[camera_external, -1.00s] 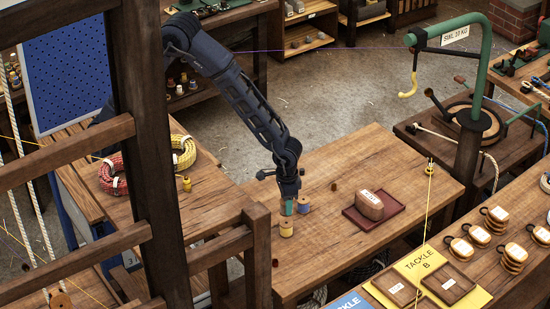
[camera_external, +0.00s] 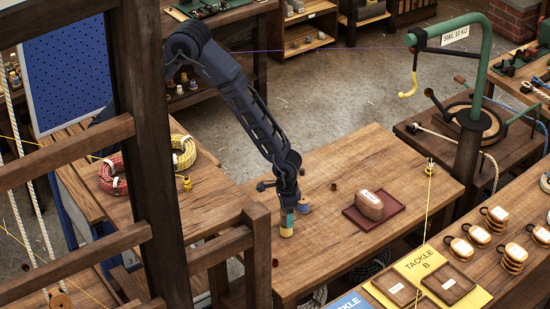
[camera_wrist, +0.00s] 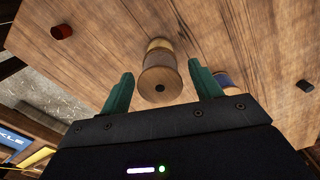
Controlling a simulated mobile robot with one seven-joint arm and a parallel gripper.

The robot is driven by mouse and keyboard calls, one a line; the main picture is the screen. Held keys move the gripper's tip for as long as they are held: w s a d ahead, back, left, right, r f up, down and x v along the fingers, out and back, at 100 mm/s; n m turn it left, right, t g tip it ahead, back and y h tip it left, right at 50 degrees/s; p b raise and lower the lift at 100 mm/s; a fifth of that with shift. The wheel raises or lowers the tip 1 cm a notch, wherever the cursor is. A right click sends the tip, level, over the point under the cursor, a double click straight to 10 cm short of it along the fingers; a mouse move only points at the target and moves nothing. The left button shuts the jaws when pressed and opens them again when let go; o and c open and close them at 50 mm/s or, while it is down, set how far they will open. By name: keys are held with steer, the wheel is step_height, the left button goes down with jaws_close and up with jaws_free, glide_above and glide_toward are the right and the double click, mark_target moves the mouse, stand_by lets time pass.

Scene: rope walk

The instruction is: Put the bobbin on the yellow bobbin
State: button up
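The yellow bobbin (camera_external: 287,233) stands upright on the wooden table, directly under my gripper (camera_external: 288,221). In the wrist view, the two green fingers of my gripper (camera_wrist: 160,85) are apart, with a round wooden bobbin end with a dark centre hole (camera_wrist: 160,88) between them. Small gaps show on both sides of it. A yellow band (camera_wrist: 158,47) lies beyond this end; I cannot tell whether this is one bobbin or two stacked. A blue bobbin (camera_external: 305,207) stands just right of my gripper, and shows partly behind the right finger in the wrist view (camera_wrist: 224,80).
A dark red tray (camera_external: 372,221) with a labelled brown block (camera_external: 369,204) is to the right. Small dark pieces stand on the table (camera_external: 334,187) and near its left edge (camera_external: 275,262). A wooden post (camera_external: 150,150) stands at the left. The table's far part is clear.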

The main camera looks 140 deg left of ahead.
step_height(320, 180, up, 12)
steer(key=shift+r, duration=0.15)
stand_by(0.7)
